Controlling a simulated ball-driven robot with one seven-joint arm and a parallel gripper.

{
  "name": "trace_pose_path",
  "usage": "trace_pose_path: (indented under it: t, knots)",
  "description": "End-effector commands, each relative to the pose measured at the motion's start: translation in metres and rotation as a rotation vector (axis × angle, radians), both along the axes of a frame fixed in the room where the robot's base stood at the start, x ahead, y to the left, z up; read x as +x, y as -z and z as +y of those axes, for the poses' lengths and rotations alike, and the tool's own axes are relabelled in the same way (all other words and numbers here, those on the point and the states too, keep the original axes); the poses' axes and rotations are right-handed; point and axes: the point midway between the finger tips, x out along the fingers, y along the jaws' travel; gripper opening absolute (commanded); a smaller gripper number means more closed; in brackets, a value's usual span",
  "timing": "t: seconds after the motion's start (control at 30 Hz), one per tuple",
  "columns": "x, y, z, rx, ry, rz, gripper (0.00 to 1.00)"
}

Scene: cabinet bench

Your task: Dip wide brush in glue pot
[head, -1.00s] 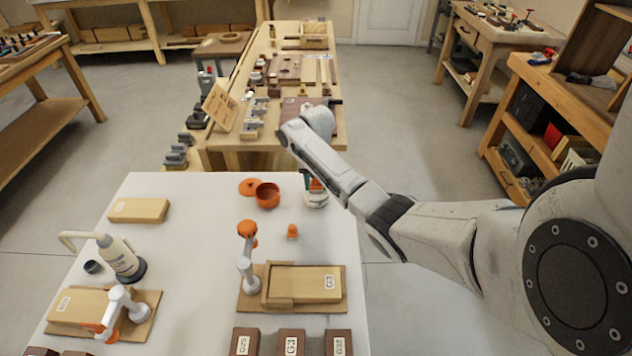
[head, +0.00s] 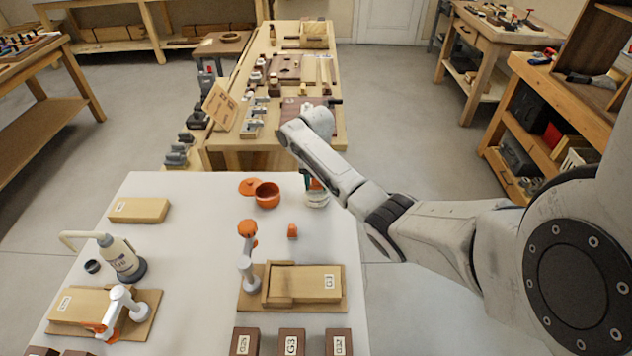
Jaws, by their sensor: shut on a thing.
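An orange round pot (head: 267,195), open at the top, stands on the white table, its orange lid (head: 250,187) lying beside it on the left. I take this as the glue pot. My arm reaches in from the right, and its forearm passes over the table's back right corner. My gripper is hidden behind the forearm, so I cannot see its jaws or anything in them. A whitish object with red and teal parts (head: 317,197) shows partly beside the forearm, right of the pot; I cannot tell what it is. I cannot make out the wide brush.
Dark labelled blocks (head: 291,342) line the front. A wooden bench (head: 235,150) stands behind.

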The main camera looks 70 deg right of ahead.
Motion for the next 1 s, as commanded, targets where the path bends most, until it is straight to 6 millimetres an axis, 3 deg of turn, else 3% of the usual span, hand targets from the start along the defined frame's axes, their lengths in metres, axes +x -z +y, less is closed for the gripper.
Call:
trace_pose_path:
  t: [0.43, 1.0]
  knots:
    - [-0.001, 0.0, 0.001, 0.004, 0.001, 0.002, 0.19]
    - [0.0, -0.042, 0.0, 0.001, 0.0, 0.0, 0.19]
